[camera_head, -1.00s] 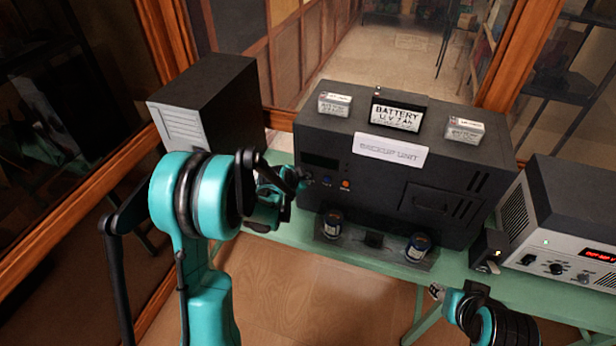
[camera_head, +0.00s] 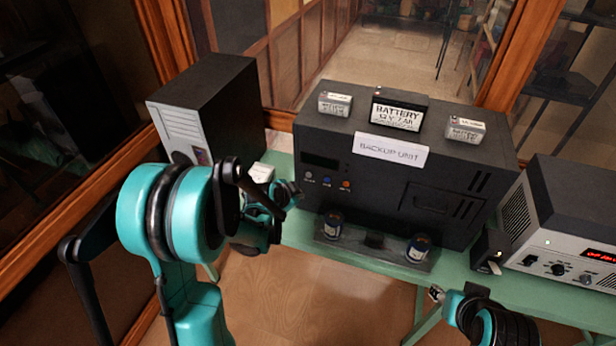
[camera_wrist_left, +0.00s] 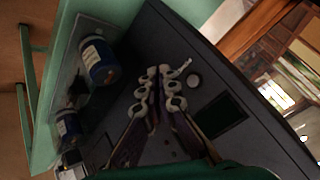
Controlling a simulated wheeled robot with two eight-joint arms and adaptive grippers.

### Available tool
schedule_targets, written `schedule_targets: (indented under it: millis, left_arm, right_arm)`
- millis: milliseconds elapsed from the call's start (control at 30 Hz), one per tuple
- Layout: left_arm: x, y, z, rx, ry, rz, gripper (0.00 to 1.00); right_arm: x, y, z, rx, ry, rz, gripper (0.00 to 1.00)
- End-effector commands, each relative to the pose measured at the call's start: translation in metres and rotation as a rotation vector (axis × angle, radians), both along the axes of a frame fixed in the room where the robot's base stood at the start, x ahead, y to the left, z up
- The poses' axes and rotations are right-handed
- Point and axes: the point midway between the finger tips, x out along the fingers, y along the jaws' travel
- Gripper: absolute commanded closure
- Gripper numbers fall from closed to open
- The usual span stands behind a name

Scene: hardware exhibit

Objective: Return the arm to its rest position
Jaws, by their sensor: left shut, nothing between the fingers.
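My left arm, teal and black, comes in from the lower left in the head view. Its gripper (camera_head: 290,192) is in front of the left part of the dark backup unit (camera_head: 380,185), above the green table. In the left wrist view the gripper's fingers (camera_wrist_left: 160,82) are together with nothing between them, and the unit's dark front lies behind them. My right gripper (camera_head: 437,293) shows small at the lower right in the head view, near the table's front edge; whether its fingers are open cannot be made out.
Two dark blue cylinders (camera_head: 333,224) (camera_head: 418,247) stand on a tray before the unit. Batteries (camera_head: 398,110) sit on top of it. A black-and-grey cabinet (camera_head: 205,105) stands left, a white box (camera_head: 262,172) beside it. A grey instrument (camera_head: 560,225) is at right. Floor in front is open.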

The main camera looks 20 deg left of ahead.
Motion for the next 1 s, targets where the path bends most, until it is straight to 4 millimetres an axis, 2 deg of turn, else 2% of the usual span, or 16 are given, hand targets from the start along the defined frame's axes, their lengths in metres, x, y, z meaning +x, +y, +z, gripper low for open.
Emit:
schedule_targets:
  millis: [300,467,567,767,1000]
  left_arm:
    - [0.0,-0.001,0.001,-0.002,0.001,0.001,1.0]
    - [-0.014,-0.011,0.009,-0.035,0.019,0.037,1.0]
    - [-0.037,-0.023,0.019,-0.083,0.044,0.093,1.0]
    - [-0.097,-0.049,0.034,-0.192,0.098,0.238,1.0]
    - [-0.178,-0.068,0.026,-0.31,0.146,0.421,1.0]
  right_arm:
    - [0.0,0.0,-0.001,0.0,0.0,0.0,0.6]
    - [0.0,0.0,-0.012,0.0,0.0,0.0,0.6]
    - [0.0,0.0,-0.027,0.0,0.0,0.0,0.6]
    - [0.0,0.0,-0.056,0.0,0.0,0.0,0.6]
    - [0.0,0.0,-0.088,0.0,0.0,0.0,0.6]
